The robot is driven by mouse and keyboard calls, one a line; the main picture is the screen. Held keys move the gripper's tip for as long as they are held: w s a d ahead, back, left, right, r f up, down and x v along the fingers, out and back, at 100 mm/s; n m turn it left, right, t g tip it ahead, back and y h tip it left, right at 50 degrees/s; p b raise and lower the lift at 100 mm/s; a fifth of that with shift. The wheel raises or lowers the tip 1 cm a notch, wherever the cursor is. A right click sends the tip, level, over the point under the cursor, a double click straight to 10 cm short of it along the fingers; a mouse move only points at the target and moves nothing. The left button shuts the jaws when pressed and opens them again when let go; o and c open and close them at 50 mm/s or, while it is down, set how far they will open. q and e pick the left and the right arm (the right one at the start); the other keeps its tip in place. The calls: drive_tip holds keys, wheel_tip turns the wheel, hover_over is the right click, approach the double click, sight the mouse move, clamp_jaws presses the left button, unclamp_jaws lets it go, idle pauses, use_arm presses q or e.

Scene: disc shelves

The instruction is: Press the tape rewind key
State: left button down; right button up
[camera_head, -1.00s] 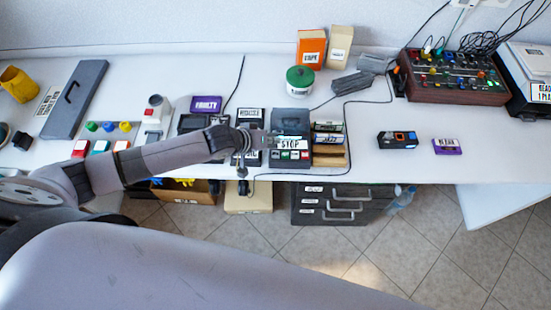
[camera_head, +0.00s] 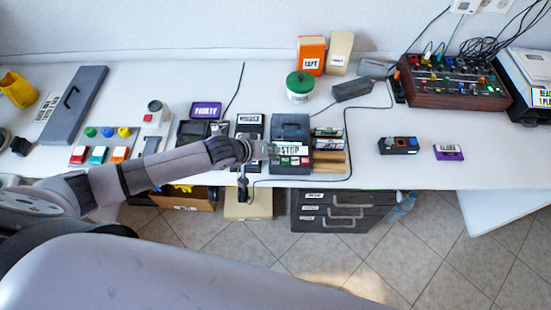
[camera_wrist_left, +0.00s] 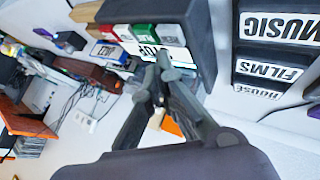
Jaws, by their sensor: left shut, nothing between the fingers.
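The dark tape player (camera_head: 291,125) stands near the front edge of the table, with a white STOP label on its front. A row of small keys (camera_head: 293,161) lies below the label; the head view is too small to tell which is rewind. In the left wrist view the player (camera_wrist_left: 200,40) is seen upside down, with the STOP label (camera_wrist_left: 160,45) and red, green and white key areas (camera_wrist_left: 143,30). My left gripper (camera_head: 272,151) is shut and empty at the player's left front. Its fingertips (camera_wrist_left: 163,62) overlap the label; contact cannot be told. My right gripper is out of view.
Cassette cases (camera_head: 328,142) stand right of the player, and a black labelled unit (camera_head: 249,122) stands left. A green-lidded tub (camera_head: 299,88) is behind. Dark drawers (camera_head: 335,224) stand below the table. A black cassette device (camera_head: 398,143) and purple cassette (camera_head: 448,152) lie to the right.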

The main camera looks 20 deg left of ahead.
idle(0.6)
use_arm(q)
drive_tip(key=shift+f, duration=0.1)
drive_tip(key=shift+f, duration=0.35)
drive_tip(key=shift+f, duration=0.4)
idle(0.6)
drive_tip(key=shift+r, duration=0.1)
drive_tip(key=shift+r+p, duration=0.75)
wheel_tip(320, 180, up, 5)
drive_tip(key=p, duration=0.5)
